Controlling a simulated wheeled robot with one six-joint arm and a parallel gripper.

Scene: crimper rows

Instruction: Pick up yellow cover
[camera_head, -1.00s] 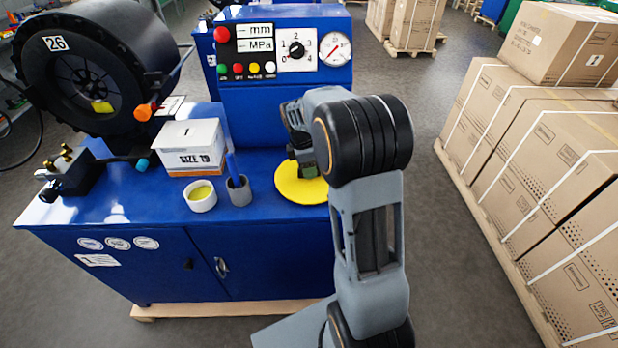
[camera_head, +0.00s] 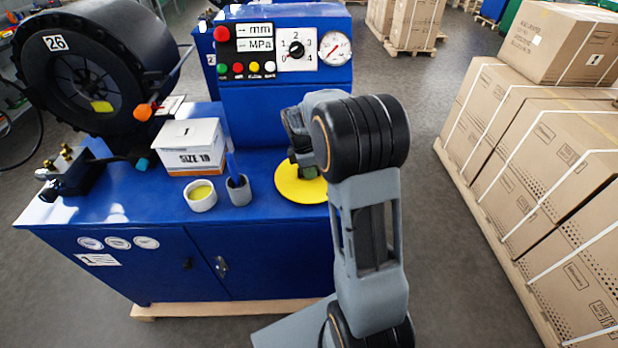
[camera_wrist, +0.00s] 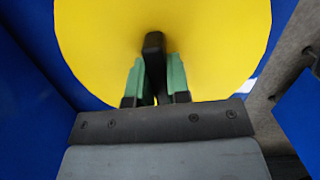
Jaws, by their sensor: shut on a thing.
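The yellow cover (camera_head: 290,191) is a flat round disc over the blue bench top, right of the grey cup. My gripper (camera_head: 303,168) is above it, partly hidden by my arm. In the wrist view the yellow cover (camera_wrist: 205,40) fills most of the picture, with a black handle (camera_wrist: 153,45) standing at its middle. The green fingertips of my gripper (camera_wrist: 157,82) are on both sides of the black handle and shut on it. I cannot tell whether the cover is touching the bench.
On the blue bench (camera_head: 130,215) stand a white SIZE 19 box (camera_head: 193,148), a small white pot (camera_head: 200,196) with yellow contents and a grey cup (camera_head: 238,190) with a blue item. The control panel (camera_head: 285,50) rises behind. Stacked cartons (camera_head: 545,130) stand at right.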

